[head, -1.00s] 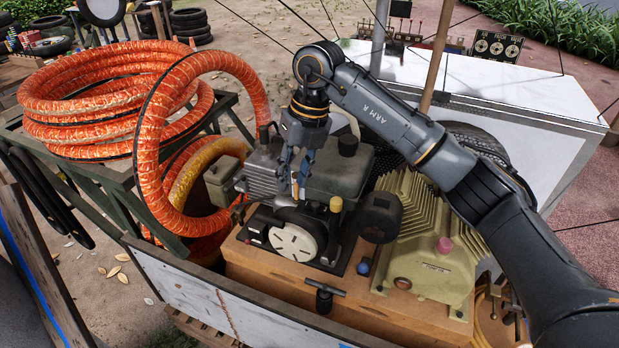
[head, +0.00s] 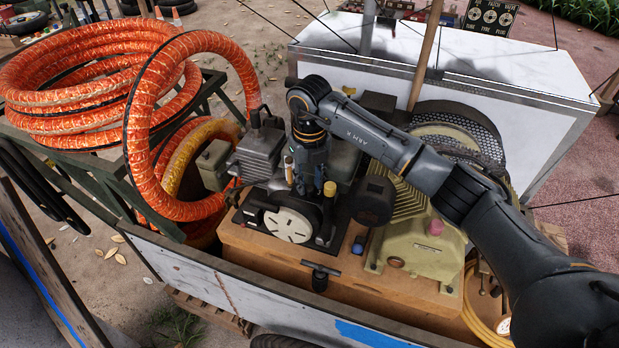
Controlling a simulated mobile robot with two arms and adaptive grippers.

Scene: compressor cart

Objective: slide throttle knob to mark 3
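My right gripper (head: 304,188) points down over the engine (head: 259,155) on the cart, just behind the pale slotted round cover (head: 288,225). Its fingertips are small and partly lost against the dark engine parts, so I cannot tell whether they are open or touch anything. I cannot make out the throttle knob or its marks for certain; they may be hidden behind the gripper. A yellow cap (head: 329,188) stands just right of the gripper. A blue knob (head: 360,244) sits lower right on the wooden deck. My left gripper is not in view.
A ribbed yellow-green compressor block (head: 428,245) with a pink cap stands right of the engine, beside a black cylinder (head: 371,200). Orange hose coils (head: 80,75) lie at left. A black T-handle (head: 320,275) sticks out at the front of the wooden deck (head: 270,254).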

